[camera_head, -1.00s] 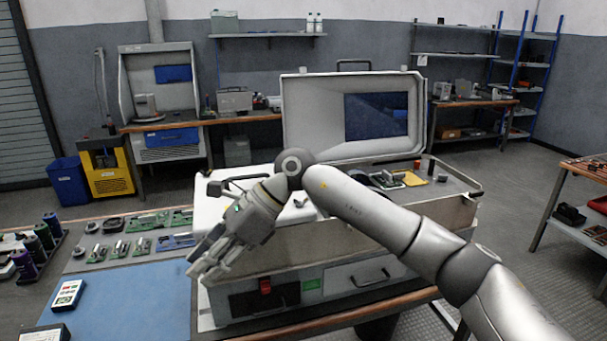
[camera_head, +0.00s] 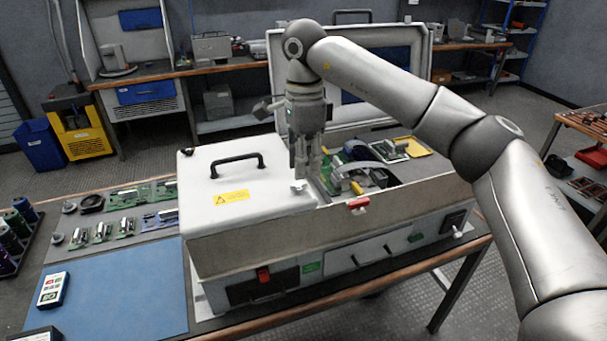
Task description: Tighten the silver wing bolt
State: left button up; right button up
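A small silver wing bolt (camera_head: 298,187) stands on the front right corner of the white cover (camera_head: 215,195) of the open equipment case, in the head view. My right gripper (camera_head: 308,174) points straight down just above and slightly right of the bolt. Its fingers look parted, with nothing held between them. I cannot tell whether a fingertip touches the bolt. My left gripper is not in view.
The cover has a black handle (camera_head: 237,164). Right of it, the open bay holds circuit boards, a yellow sheet (camera_head: 413,147) and a red part (camera_head: 358,203) at its front edge. The raised lid (camera_head: 278,75) stands behind. A blue mat (camera_head: 120,285) lies left.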

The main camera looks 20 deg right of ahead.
aim_at(304, 184)
notch_tip(304, 184, down, 4)
jog(key=shift+r, duration=0.1)
jog(key=shift+f+p, duration=0.3)
jog(key=shift+f, duration=0.1)
jog(key=shift+w, duration=0.1)
grip_shut()
